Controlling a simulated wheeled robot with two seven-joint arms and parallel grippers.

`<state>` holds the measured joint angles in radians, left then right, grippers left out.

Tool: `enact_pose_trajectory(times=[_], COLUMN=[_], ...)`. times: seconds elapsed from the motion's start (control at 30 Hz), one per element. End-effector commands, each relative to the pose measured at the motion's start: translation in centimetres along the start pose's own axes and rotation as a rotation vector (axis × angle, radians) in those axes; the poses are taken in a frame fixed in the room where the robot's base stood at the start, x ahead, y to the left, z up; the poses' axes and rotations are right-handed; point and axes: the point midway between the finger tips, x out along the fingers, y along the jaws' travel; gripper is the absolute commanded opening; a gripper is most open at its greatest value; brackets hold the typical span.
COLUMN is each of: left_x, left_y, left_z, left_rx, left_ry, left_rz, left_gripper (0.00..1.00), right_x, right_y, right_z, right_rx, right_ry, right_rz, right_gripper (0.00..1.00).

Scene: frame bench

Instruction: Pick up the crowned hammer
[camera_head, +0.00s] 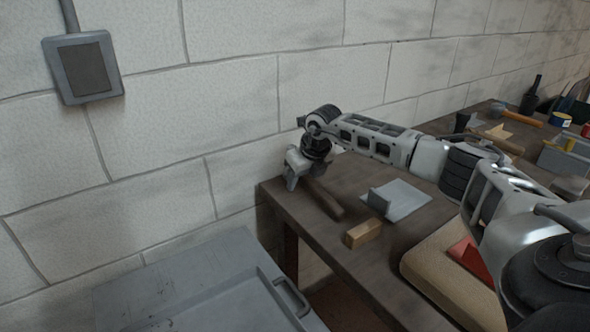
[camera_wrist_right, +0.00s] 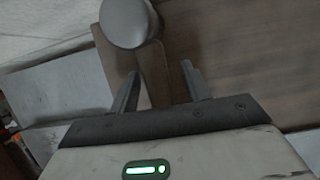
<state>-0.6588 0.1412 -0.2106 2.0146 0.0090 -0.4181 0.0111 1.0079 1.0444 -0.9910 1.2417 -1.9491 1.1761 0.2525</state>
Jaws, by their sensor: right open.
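The hammer shows best in the right wrist view, with a round grey head (camera_wrist_right: 128,22) at the top and a brown handle (camera_wrist_right: 155,72) running down between my fingers. In the head view its dark handle (camera_head: 326,199) lies on the workbench near the wall-side corner, and its head is hidden by my gripper. My right gripper (camera_head: 291,182) is over that end of the bench. In the wrist view its two fingers (camera_wrist_right: 158,84) are apart, one on each side of the handle, not visibly touching it. My left gripper is not in view.
A wooden block (camera_head: 363,233) and a grey plate (camera_head: 407,201) with a small upright piece lie beside the handle. A grey metal box (camera_head: 190,282) with a handle stands below the bench's left edge. The stone wall (camera_head: 240,110) is close behind. More tools lie far right.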

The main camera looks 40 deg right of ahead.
Motion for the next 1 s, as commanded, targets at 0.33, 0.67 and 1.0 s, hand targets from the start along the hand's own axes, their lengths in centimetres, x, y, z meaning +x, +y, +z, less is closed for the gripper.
enact_pose_trajectory(times=[0.33, 0.67, 1.0], left_x=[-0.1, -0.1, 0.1], left_y=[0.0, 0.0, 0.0], left_z=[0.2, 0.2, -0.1], left_rx=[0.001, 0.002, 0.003], left_ry=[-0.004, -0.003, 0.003], left_rz=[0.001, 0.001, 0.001], left_gripper=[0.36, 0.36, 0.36], right_x=[0.1, 0.0, -1.0], right_y=[0.0, 0.0, 0.0], right_z=[0.0, 0.1, 0.6], right_rx=[0.000, 0.000, 0.000], right_ry=[0.000, -0.003, -0.007], right_rz=[0.000, 0.001, 0.001], right_gripper=[0.45, 0.00, 0.00])
